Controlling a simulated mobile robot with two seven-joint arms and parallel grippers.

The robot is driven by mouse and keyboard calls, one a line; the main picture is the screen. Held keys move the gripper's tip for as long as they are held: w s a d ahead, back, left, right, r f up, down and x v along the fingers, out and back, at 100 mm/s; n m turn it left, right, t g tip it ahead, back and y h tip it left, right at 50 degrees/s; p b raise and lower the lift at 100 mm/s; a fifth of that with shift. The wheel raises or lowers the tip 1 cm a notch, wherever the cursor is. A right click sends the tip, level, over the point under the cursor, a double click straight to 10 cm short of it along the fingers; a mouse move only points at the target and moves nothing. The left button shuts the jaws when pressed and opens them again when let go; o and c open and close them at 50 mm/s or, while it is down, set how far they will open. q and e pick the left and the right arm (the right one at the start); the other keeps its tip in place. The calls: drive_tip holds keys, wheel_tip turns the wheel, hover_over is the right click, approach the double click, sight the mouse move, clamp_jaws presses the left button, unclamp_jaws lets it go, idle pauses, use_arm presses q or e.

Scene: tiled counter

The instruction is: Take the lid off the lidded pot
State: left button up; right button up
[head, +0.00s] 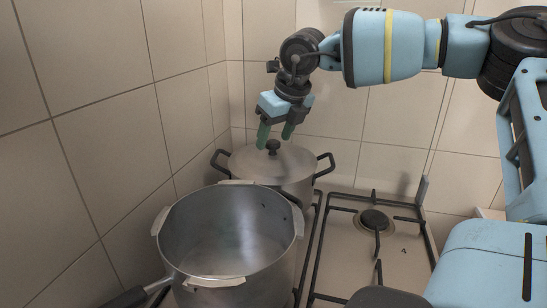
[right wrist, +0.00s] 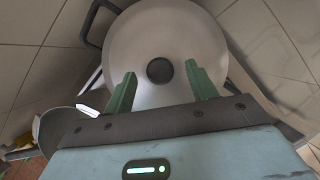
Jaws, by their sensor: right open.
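The lidded pot (head: 301,188) is a metal pot with dark side handles, standing at the back left on the stove. Its lid (head: 243,161) sits flat on top, with a dark round knob (head: 273,146) in the middle. My right gripper (head: 275,138) is above the lid, pointing down, with its green fingers apart and empty. In the right wrist view the lid (right wrist: 190,30) fills the upper middle, and the knob (right wrist: 160,70) shows between and slightly beyond the fingertips of the gripper (right wrist: 161,78). I cannot tell whether the fingers touch anything. My left gripper is not in view.
A large open, empty metal pot (head: 176,240) stands in front of the lidded pot. A long dark handle (head: 126,297) shows at the lower left. The burner (head: 374,220) at right is free. Tiled walls (head: 100,100) close in at the left and back.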

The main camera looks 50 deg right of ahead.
drive_tip(key=shift+w+f, duration=0.2)
drive_tip(key=shift+f, duration=0.35)
clamp_jaws()
drive_tip(key=shift+r, duration=0.1)
drive_tip(key=shift+r, duration=0.55)
wheel_tip(320, 180, up, 2)
drive_tip(key=shift+r+b, duration=0.1)
drive_tip(key=shift+b, duration=0.25)
drive_tip(key=s+a+r+b, duration=0.1)
drive_tip(key=s+a+b, duration=0.1)
drive_tip(key=s+a, duration=0.6)
drive_tip(key=shift+s+a+r, duration=0.25)
drive_tip(key=shift+s+a, duration=0.15)
drive_tip(key=shift+s, duration=2.3)
